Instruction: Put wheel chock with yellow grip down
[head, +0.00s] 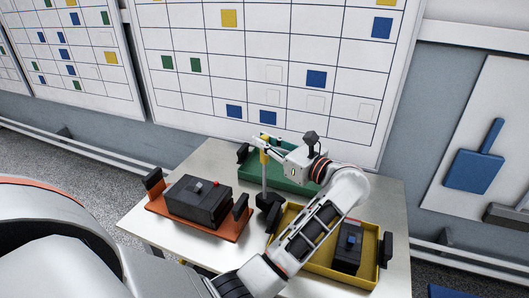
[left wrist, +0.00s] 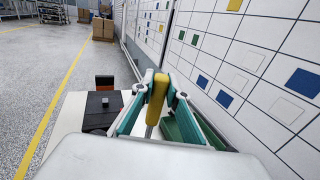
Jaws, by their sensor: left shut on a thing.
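The wheel chock (head: 268,201) is black, with a thin upright rod topped by a yellow grip (head: 264,156). It stands upright at the middle of the table, between the orange tray and the yellow tray. I cannot tell whether its base touches the tabletop. My left gripper (head: 265,146) is shut on the yellow grip. My right gripper is not in view.
On the table (head: 216,155) are an orange tray (head: 225,234) with a black box (head: 197,203), a green tray (head: 287,180) behind, and a yellow tray (head: 371,242) with another black box (head: 347,252). A gridded wall board (head: 270,50) stands close behind the table.

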